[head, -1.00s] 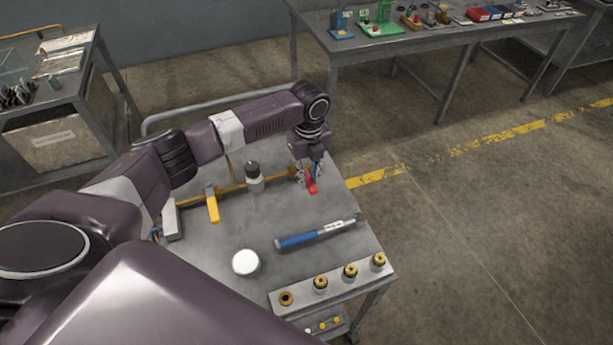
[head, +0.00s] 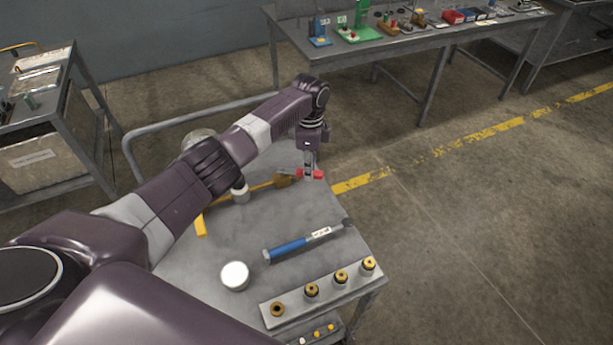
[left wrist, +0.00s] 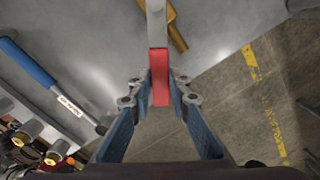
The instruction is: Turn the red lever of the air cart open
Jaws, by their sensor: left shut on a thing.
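The red lever (head: 318,174) is at the right end of the yellow-brown pipe (head: 262,187) on the grey cart top, beside a brass valve body (head: 283,181). It now points right, roughly in line with the pipe. My left gripper (head: 311,174) comes down from above and is shut on the red lever. In the left wrist view the red grip of the lever (left wrist: 160,77) lies between the blue-padded fingers (left wrist: 160,98), with a grey bar above it and part of the brass pipe (left wrist: 175,30) behind. My right gripper is not in view.
On the cart (head: 320,222) are a yellow handle (head: 201,225), a white fitting (head: 240,195), a blue-handled wrench (head: 290,247), a white round lid (head: 235,275) and a block with brass fittings (head: 272,316). A loaded table (head: 400,45) stands behind. Floor to the right is clear.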

